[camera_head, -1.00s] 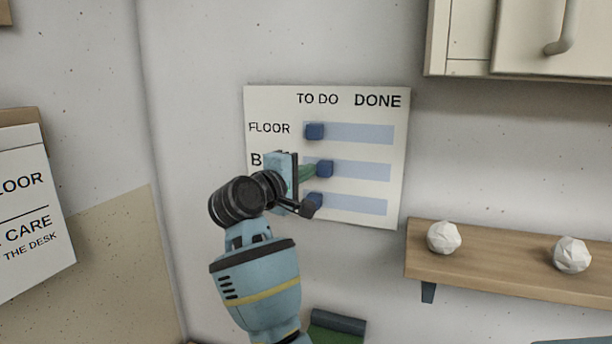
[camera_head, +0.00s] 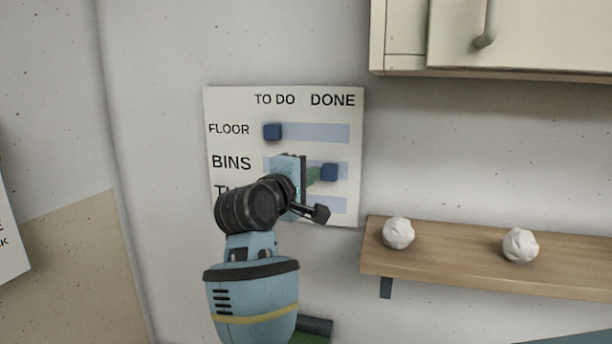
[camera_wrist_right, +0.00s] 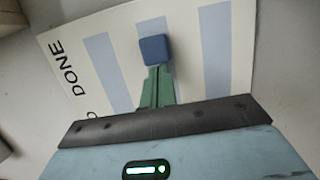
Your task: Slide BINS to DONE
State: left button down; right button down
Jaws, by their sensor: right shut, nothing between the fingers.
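The white wall board (camera_head: 229,112) has TO DO and DONE headings and several pale blue tracks. The blue BINS slider (camera_head: 329,172) is on the middle track, under DONE and close to the track's right end. My right gripper (camera_head: 314,175) has its green fingers shut and empty, against or just beside the slider's left side. In the right wrist view the shut fingers (camera_wrist_right: 158,80) reach up to the blue slider (camera_wrist_right: 154,49), and contact seems likely. The FLOOR slider (camera_head: 272,131) is at the TO DO end. The bottom row's slider is hidden behind my gripper. My left gripper is not in view.
A wooden shelf (camera_head: 450,262) with two white crumpled balls (camera_head: 398,232) is to the right of the board, lower down. A cream cabinet (camera_head: 405,38) hangs above right. The wall around the board is clear.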

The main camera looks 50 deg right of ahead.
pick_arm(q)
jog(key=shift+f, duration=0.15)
